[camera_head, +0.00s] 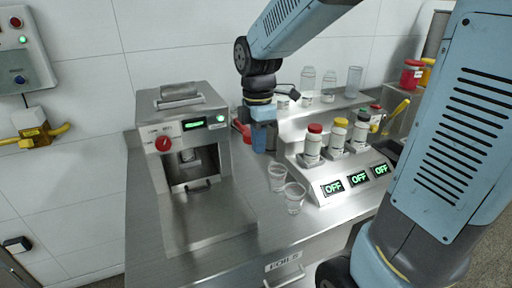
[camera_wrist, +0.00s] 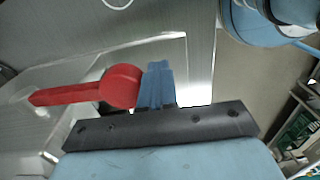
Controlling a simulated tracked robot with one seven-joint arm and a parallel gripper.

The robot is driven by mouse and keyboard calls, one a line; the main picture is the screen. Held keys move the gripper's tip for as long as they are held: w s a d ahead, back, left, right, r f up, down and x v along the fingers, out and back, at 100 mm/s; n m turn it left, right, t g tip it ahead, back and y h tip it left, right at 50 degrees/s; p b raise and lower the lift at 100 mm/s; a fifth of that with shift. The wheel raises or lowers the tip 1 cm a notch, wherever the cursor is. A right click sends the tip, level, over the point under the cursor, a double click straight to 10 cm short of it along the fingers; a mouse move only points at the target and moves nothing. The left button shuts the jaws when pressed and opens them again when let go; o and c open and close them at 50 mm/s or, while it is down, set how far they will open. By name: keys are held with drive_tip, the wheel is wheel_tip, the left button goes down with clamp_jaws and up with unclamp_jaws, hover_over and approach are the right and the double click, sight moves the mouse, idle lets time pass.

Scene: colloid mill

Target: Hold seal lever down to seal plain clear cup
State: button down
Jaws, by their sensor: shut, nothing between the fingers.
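The steel sealing machine (camera_head: 157,117) stands on the left of the bench, with a red knob, a green display and an open front bay. Its red seal lever (camera_head: 241,131) shows at its right side, partly hidden by my gripper. In the wrist view the red lever (camera_wrist: 88,88) has a round end right beside my fingers; whether they touch is unclear. My gripper (camera_head: 261,138) points down, shut and empty; its blue fingers also show in the wrist view (camera_wrist: 157,84). Two clear cups (camera_head: 277,178) (camera_head: 294,198) stand on the bench; a pale shape inside the bay cannot be made out.
A dispenser (camera_head: 345,184) with several capped bottles and OFF displays stands right of the cups. Clear containers (camera_head: 329,86) stand on the shelf behind. A control box (camera_head: 25,55) hangs on the left wall. The bench front (camera_head: 185,272) is clear.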

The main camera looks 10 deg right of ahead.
drive_tip(key=s+r, duration=0.3)
drive_tip(key=r, duration=0.4)
drive_tip(key=shift+s+d+r, duration=0.4)
idle(0.4)
drive_tip(key=s+d+m+t, duration=0.6)
drive_tip(key=s+d+m, duration=0.2)
drive_tip(key=m, duration=1.2)
drive_tip(key=shift+d+r, duration=0.45)
drive_tip(key=shift+d, duration=0.45)
drive_tip(key=c, duration=1.8)
unclamp_jaws()
